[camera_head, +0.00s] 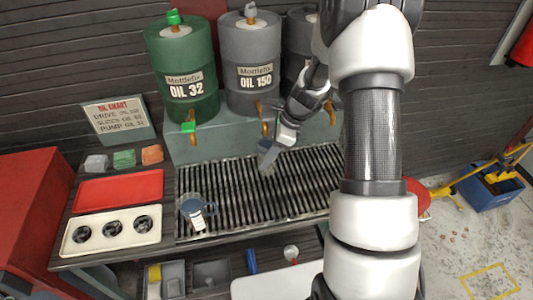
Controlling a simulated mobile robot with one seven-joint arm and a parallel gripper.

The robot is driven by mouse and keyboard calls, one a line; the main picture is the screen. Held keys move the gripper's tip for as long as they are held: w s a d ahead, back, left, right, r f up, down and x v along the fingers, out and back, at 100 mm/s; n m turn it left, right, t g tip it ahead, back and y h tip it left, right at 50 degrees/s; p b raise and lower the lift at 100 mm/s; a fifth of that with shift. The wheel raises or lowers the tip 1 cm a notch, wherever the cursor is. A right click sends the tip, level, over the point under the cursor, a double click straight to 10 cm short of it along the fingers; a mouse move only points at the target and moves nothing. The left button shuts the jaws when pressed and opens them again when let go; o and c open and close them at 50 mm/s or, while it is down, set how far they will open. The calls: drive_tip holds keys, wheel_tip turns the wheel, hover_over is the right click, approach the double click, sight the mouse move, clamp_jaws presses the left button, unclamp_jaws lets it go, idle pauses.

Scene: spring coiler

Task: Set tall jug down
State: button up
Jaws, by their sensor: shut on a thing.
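My gripper (276,147) reaches down from the upper right over the slatted metal grate. It is shut on a grey-blue jug (267,158), which I take for the tall jug. The jug is small in the picture and partly covered by the gripper. It is at the back middle of the grate, below the tap of the OIL 150 drum; I cannot tell whether its base touches the slats. A second jug (192,207), with a blue-grey top and a white label, stands at the grate's front left.
A green drum (182,65), a grey OIL 150 drum (250,60) and a darker drum stand behind the grate (235,195), with taps in front. A red tray (118,189) and a cream tray (111,230) lie left. The grate's middle is clear.

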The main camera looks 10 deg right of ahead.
drive_tip(key=shift+w+f, duration=0.55)
drive_tip(key=shift+f, duration=0.2)
drive_tip(key=shift+f, duration=0.1)
drive_tip(key=shift+f+b, duration=0.4)
drive_tip(key=shift+f, duration=0.1)
drive_tip(key=o, duration=1.1)
drive_tip(key=shift+o, duration=0.2)
drive_tip(key=p+v, duration=0.1)
drive_tip(key=v, duration=1.2)
drive_tip(key=shift+a+r, duration=0.1)
drive_tip(key=shift+a, duration=0.05)
